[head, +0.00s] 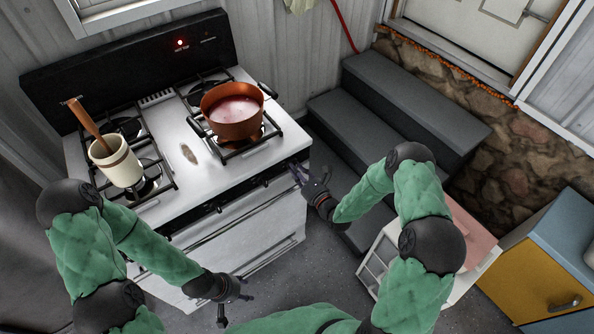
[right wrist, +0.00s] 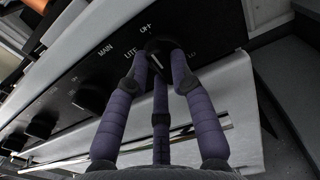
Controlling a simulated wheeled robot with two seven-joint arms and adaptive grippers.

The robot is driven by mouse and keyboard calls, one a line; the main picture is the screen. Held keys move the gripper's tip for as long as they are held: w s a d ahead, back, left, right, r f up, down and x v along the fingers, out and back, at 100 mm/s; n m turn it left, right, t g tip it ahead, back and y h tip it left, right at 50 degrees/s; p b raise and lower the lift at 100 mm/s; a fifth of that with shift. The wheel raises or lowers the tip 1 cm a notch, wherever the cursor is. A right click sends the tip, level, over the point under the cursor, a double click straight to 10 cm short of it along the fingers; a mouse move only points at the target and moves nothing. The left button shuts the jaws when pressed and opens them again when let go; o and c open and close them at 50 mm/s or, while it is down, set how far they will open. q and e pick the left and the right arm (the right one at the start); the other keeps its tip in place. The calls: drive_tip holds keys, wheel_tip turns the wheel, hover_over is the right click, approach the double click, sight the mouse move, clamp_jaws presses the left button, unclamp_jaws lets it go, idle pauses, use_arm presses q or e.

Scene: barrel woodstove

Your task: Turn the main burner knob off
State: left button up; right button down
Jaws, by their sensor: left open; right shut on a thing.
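The white stove (head: 215,172) has a dark front control panel. In the right wrist view a round black knob (right wrist: 158,48) sits on that panel (right wrist: 118,50), with the words OFF, LITE and MAIN printed around it. My right gripper (head: 299,173) is at the panel's right end, its purple fingers closed around this knob. The fingers also show in the right wrist view (right wrist: 160,75) and partly hide the knob and its markings. My left gripper (head: 236,300) is open and empty, low in front of the stove and away from the panel.
A copper pot (head: 232,125) of pinkish liquid stands on a right burner. A cream crock (head: 118,165) with a wooden handle stands at the left. Another knob (right wrist: 92,95) is beside the held one. Dark steps (head: 375,110) rise right of the stove.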

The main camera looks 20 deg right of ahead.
drive_tip(key=shift+f, duration=0.15)
drive_tip(key=c, duration=1.1)
unclamp_jaws()
drive_tip(key=shift+o, duration=0.2)
drive_tip(key=v, duration=1.2)
